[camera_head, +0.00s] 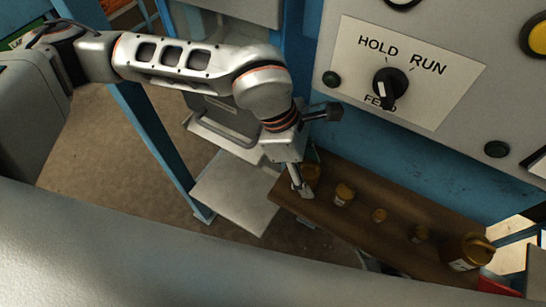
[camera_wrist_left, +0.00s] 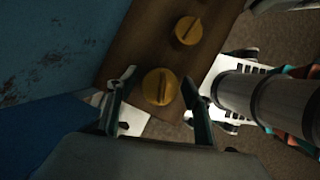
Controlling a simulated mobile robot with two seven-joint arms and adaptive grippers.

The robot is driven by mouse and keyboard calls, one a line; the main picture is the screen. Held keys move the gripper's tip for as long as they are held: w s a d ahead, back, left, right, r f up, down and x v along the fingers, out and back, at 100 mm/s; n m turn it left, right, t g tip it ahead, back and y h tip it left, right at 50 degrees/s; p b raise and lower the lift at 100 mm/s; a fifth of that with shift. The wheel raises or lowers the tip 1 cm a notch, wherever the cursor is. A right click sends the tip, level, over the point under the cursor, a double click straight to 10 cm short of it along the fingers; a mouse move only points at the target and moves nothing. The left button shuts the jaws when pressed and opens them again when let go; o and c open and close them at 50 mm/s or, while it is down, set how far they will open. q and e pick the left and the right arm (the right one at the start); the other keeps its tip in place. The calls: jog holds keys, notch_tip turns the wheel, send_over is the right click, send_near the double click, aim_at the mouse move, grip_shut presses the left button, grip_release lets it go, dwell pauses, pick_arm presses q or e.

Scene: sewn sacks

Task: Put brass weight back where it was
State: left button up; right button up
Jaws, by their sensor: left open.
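Several brass weights stand in a row on a brown wooden shelf (camera_head: 398,236). In the head view they include a weight at the shelf's left end (camera_head: 312,173), a second weight (camera_head: 344,193), a small weight (camera_head: 379,215), another small weight (camera_head: 420,234) and a large weight (camera_head: 468,251) at the right end. My left gripper (camera_head: 301,188) is open at the left end, beside the end weight and partly covering it. In the left wrist view, a round slotted weight (camera_wrist_left: 160,87) shows between the open fingers (camera_wrist_left: 158,78), and another weight (camera_wrist_left: 188,30) lies beyond. Contact is unclear. My right gripper is out of view.
A grey panel with a HOLD/RUN/FEED knob (camera_head: 391,84) rises behind the shelf, above a blue wall (camera_head: 400,145). A blue post (camera_head: 155,140) and a pale plate (camera_head: 235,192) are left of the shelf. Bare floor (camera_head: 110,160) shows further left.

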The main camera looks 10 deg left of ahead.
pick_arm(q)
jog(key=shift+w+a+r, duration=0.1)
jog(key=shift+a+r, duration=0.05)
jog(key=shift+r, duration=0.3)
jog(key=a+b, duration=0.2)
jog(key=a, duration=1)
jog(key=shift+r, duration=0.15)
